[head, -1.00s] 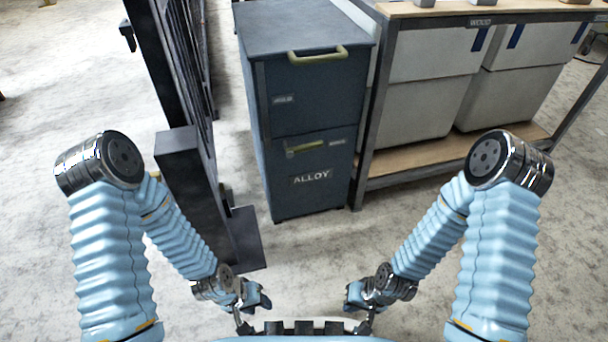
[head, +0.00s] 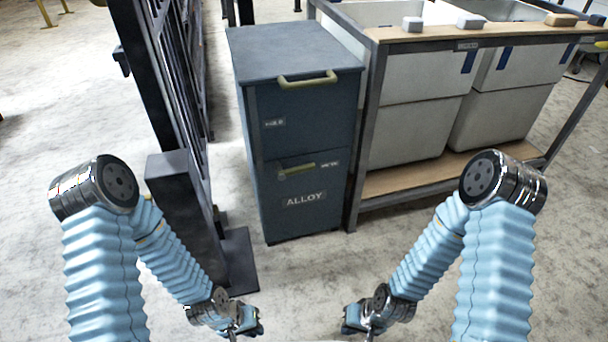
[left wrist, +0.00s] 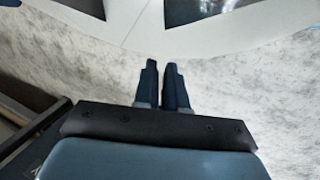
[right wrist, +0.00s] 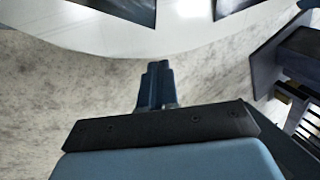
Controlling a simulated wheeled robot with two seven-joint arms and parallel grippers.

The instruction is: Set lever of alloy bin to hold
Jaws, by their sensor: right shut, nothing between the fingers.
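The alloy bin (head: 300,215) is a dark blue cabinet with an ALLOY label (head: 305,199) low on its front. A yellow-green lever (head: 297,169) lies nearly level on the front above that label. One small plate (head: 274,123) is above and left of the lever and another (head: 329,163) is at its right end; their words are too small to read. My left gripper (left wrist: 161,70) has its fingers slightly apart, with nothing between them. My right gripper (right wrist: 156,72) is shut and empty. Both are low in front of my body, well short of the bin.
A yellow-green handle (head: 307,79) juts from the bin's upper front. A dark gate frame with a post (head: 180,195) and floor plate (head: 240,262) stands left of the bin. A rack (head: 430,177) with grey tubs adjoins on the right. Floor before the bin is clear.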

